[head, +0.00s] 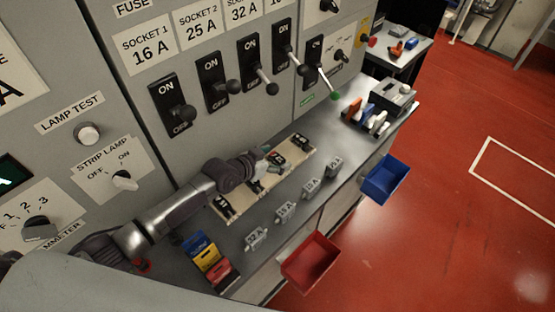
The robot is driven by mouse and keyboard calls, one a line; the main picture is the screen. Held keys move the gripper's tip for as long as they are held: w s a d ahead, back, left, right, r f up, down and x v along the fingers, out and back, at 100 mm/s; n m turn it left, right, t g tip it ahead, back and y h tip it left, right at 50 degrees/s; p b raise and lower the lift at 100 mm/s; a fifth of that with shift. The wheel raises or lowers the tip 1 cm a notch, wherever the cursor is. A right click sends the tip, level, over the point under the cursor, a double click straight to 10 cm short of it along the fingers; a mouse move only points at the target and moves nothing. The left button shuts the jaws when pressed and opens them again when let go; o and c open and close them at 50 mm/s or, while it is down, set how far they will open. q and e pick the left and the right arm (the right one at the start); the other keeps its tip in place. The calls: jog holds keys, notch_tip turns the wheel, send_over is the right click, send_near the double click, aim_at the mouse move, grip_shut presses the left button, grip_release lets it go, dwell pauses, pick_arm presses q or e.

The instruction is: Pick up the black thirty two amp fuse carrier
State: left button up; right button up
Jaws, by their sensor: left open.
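A pale wooden tray (238,199) lies on the grey bench and holds several small black fuse carriers. One carrier (224,206) is at the tray's left end, another (302,141) at its far right end. A carrier (277,158) is close by my left gripper (270,164), which is open over the tray's middle. My arm and gripper hide part of the tray there. Ratings on the carriers are too small to read. A grey tag marked 32 A (256,238) stands in front of the tray's left end. My right gripper is not in view.
More rating tags (285,212) stand along the bench's front. Yellow, blue and red boxes (206,257) are at the near left. Red (311,262) and blue (385,179) bins hang at the front edge. Switch levers (265,82) stick out from the panel behind the tray.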

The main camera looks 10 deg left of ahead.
pick_arm(q)
jog(key=shift+c, duration=0.8)
jog(key=c, duration=1.1)
jog(key=shift+c, duration=0.3)
jog(key=shift+r, duration=0.1)
